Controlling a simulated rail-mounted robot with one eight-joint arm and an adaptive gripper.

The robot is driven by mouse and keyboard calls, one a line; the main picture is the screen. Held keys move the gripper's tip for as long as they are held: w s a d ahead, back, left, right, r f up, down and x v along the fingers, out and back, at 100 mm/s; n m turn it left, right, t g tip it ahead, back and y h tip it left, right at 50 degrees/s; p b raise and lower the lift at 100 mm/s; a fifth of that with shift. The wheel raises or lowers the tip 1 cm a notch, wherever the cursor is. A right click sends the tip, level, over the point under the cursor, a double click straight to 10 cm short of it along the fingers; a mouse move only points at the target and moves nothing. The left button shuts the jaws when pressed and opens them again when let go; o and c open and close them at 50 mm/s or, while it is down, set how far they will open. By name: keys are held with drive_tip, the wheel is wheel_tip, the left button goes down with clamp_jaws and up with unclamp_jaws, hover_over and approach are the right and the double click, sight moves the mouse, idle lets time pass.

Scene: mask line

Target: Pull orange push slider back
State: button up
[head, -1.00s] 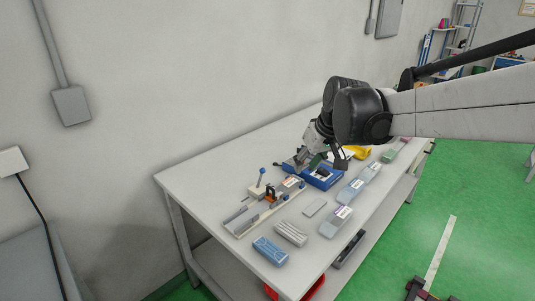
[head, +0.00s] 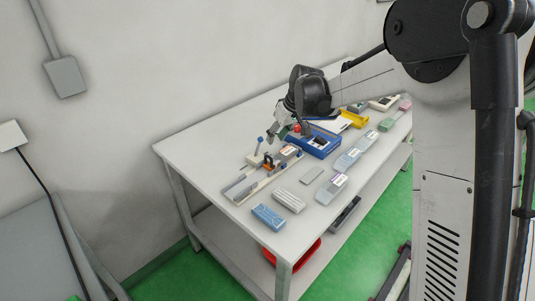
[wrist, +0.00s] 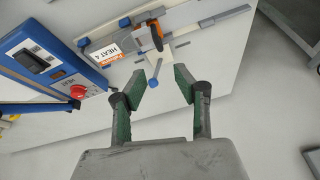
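The orange push slider (wrist: 156,36) sits on the rail of the grey fixture (wrist: 212,33), beside a white plate marked HEAT 4 (wrist: 110,53). In the head view the slider (head: 268,161) is a small orange spot on the fixture at the table's left half. My gripper (wrist: 160,76) is open, its green fingers apart with nothing held. It is above the table and apart from the slider, which shows beyond the fingertips. A blue-knobbed lever (wrist: 168,70) shows between the fingertips. In the head view my gripper (head: 279,134) hangs behind the fixture; its fingers are small there.
A blue control box (head: 321,146) with a red button (wrist: 78,92) stands right of the fixture in the head view. Blue (head: 268,217) and grey (head: 289,201) blocks and clear boxes (head: 331,189) line the table's front. The table's back left is clear.

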sight(271, 160)
drive_tip(key=x, duration=1)
drive_tip(key=shift+a+f, duration=0.1)
clamp_jaws()
